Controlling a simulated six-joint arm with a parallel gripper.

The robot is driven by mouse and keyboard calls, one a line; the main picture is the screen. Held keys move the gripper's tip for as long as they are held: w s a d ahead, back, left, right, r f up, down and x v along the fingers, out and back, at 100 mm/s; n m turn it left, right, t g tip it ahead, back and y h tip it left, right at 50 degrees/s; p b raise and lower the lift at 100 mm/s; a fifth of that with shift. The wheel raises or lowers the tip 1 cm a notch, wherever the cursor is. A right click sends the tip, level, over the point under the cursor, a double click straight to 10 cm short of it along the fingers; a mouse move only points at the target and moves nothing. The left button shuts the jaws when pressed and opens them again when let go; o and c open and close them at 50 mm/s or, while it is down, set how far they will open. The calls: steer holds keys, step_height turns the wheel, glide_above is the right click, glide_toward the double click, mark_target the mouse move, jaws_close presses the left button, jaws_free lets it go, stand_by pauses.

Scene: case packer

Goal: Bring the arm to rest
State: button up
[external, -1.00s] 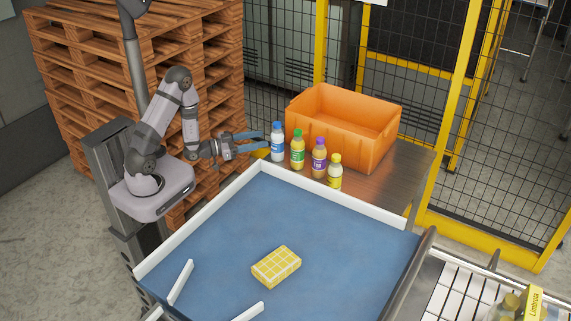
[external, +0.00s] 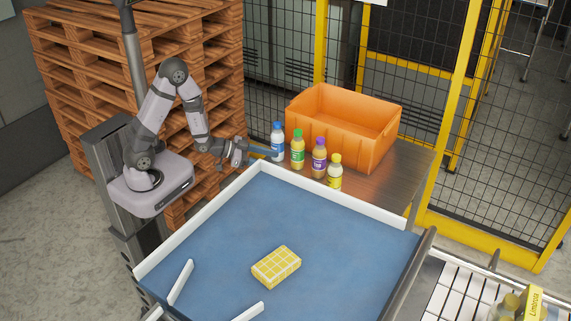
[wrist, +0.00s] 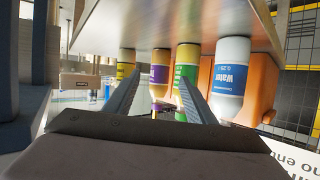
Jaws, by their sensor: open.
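My gripper (external: 263,152) is at the far left edge of the blue table, close to the row of bottles, with nothing seen between its fingers. In the wrist view my gripper (wrist: 160,95) has its two fingers spread apart, pointing toward the bottles. The row holds a blue-capped water bottle (external: 278,143), a green-capped bottle (external: 297,151), a purple-capped bottle (external: 319,160) and a yellow-capped bottle (external: 335,173), all upright. The water bottle is nearest my gripper; I cannot tell whether they touch. The water bottle also shows in the wrist view (wrist: 230,82).
An orange crate (external: 360,146) stands behind the bottles on the brown side table (external: 400,178). A yellow gridded pack (external: 276,266) lies on the blue table (external: 330,225), which has white rims. Stacked wooden pallets (external: 80,80) stand behind my arm. Yellow-framed fencing is behind.

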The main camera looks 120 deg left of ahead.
steer(key=w+d+g+h, duration=0.1)
steer(key=d, duration=0.1)
steer(key=w+d+f+m, duration=0.1)
steer(key=d, duration=0.1)
steer(key=w+d+m+g+h, duration=0.1)
steer(key=d, duration=0.1)
steer(key=shift+w+d+f+g+h, duration=0.25)
steer(key=shift+w+f+g+h, duration=0.05)
steer(key=shift+w+f, duration=0.05)
steer(key=s+d+f+m+g+h+b, duration=0.1)
steer(key=s+d+m+g+h, duration=0.1)
steer(key=d, duration=1.3)
steer(key=s+d+f+m+g+h+b, duration=0.1)
steer(key=s+d+m+g+h, duration=0.2)
steer(key=d, duration=1.2)
steer(key=s+g, duration=0.3)
steer(key=shift+s+f+h, duration=0.15)
steer(key=shift+s+h, duration=0.2)
steer(key=shift+h, duration=0.05)
